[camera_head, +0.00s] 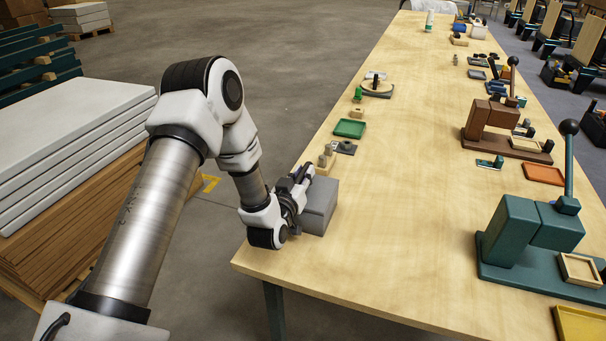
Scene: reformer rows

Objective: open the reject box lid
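A grey box (321,206), which looks like the reject box, sits at the near left edge of the long wooden table. Its top looks flat and closed, with a seam below it. My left gripper (301,178) is at the box's left side and top edge, close against it. The wrist and gripper hide the left part of the box. Whether the fingers touch the lid, and whether they are open or shut, is too small to tell. My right gripper is out of view.
Small blocks (327,157) and a green tray (350,128) lie just behind the box. A teal lever press (528,238) and a brown press (497,128) stand along the right. The table middle is clear. White slabs (75,140) are stacked at left.

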